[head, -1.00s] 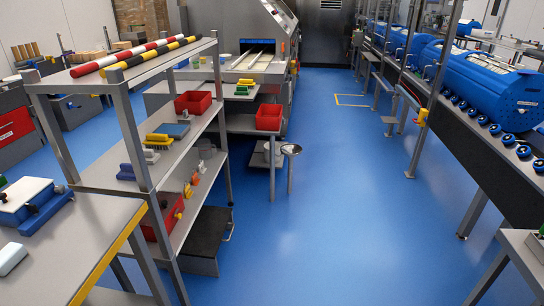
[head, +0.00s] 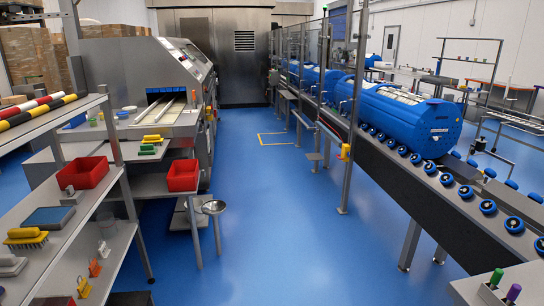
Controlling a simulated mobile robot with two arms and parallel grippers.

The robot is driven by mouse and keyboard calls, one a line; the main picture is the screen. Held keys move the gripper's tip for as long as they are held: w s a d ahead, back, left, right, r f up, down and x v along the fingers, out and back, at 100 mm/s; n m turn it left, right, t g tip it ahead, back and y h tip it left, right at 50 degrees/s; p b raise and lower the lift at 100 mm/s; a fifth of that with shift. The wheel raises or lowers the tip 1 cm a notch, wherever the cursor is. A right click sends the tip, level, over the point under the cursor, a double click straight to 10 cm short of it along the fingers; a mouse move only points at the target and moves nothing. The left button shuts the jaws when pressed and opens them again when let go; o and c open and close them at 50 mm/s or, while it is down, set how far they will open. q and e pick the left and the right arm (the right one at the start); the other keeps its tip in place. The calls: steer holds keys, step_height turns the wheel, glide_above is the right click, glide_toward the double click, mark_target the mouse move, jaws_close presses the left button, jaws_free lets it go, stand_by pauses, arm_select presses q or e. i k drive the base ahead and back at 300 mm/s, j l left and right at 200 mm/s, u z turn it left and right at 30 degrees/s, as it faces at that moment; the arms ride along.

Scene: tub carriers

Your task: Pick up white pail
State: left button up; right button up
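I cannot make out a white pail in the head view. Neither of my grippers shows in it. Small pale items (head: 128,110) stand on the steel bench by the machine at the left, too small to tell apart.
A steel shelf rack (head: 60,215) at the left holds brushes and a red bin (head: 83,172). Another red bin (head: 183,175) sits on a bench behind it, near a metal bowl on a stand (head: 214,207). A conveyor (head: 400,165) with blue tubs (head: 412,115) lines the right. Blue floor (head: 280,230) between is clear.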

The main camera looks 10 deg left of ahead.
mark_target(199, 216)
steer(key=i, duration=2.15)
steer(key=i+u, duration=0.25)
steer(key=i, duration=0.3)
steer(key=i+l+u, duration=0.25)
steer(key=i, duration=0.3)
steer(key=i+l+u, duration=0.25)
steer(key=i, duration=0.3)
steer(key=j, duration=0.1)
